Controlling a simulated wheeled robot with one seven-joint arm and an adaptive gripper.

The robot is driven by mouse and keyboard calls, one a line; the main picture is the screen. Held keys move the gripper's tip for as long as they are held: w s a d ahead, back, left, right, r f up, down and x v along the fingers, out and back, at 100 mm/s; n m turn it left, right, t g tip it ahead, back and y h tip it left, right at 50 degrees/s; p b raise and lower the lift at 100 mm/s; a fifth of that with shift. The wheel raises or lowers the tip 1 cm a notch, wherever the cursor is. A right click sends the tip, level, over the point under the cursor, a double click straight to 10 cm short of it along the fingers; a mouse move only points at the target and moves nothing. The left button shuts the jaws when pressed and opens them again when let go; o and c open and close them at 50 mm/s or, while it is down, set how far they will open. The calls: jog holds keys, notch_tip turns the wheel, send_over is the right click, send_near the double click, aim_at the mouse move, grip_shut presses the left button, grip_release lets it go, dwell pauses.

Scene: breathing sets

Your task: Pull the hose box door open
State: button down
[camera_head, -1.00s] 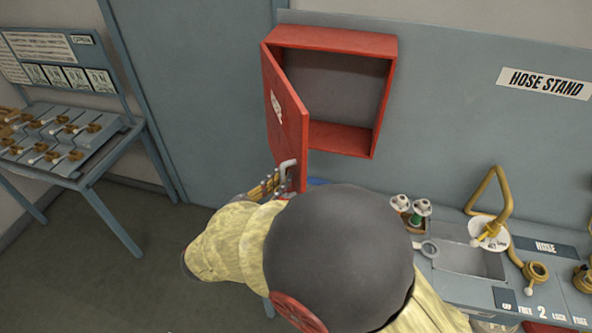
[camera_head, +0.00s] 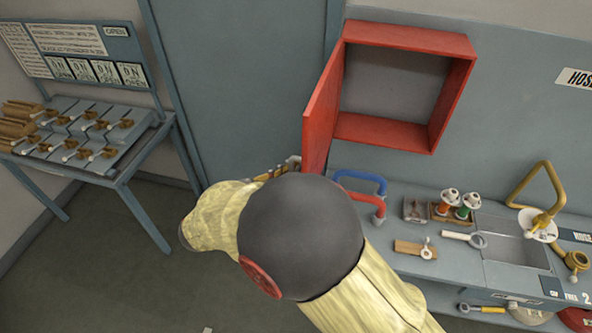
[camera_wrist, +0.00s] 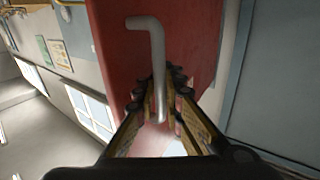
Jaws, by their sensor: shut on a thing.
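The red hose box (camera_head: 452,98) is on the wall in the head view, and its inside looks empty. Its door (camera_head: 322,112) stands open, hinged at the left and swung out toward me, seen almost edge-on. In the wrist view the red door (camera_wrist: 195,40) fills the middle, with a pale bent handle (camera_wrist: 147,24) on it. My gripper (camera_wrist: 160,100) is shut on the lower part of this handle. In the head view my gripper (camera_head: 290,165) is mostly hidden behind my own arm, beside the door's lower edge, and the handle is hidden.
A grey workbench (camera_head: 400,290) with small fittings, a yellow bent pipe (camera_head: 538,185) and red and blue curved handles (camera_head: 365,200) is below the box. A table of switches (camera_head: 95,140) stands at the left. The floor (camera_head: 110,270) between is clear.

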jog(key=shift+a+f, duration=0.1)
dwell(0.3)
jog(key=c, duration=2.2)
grip_release()
jog(key=shift+s+a, duration=0.15)
jog(key=shift+s, duration=0.05)
jog(key=shift+w, duration=0.1)
jog(key=v, duration=1.2)
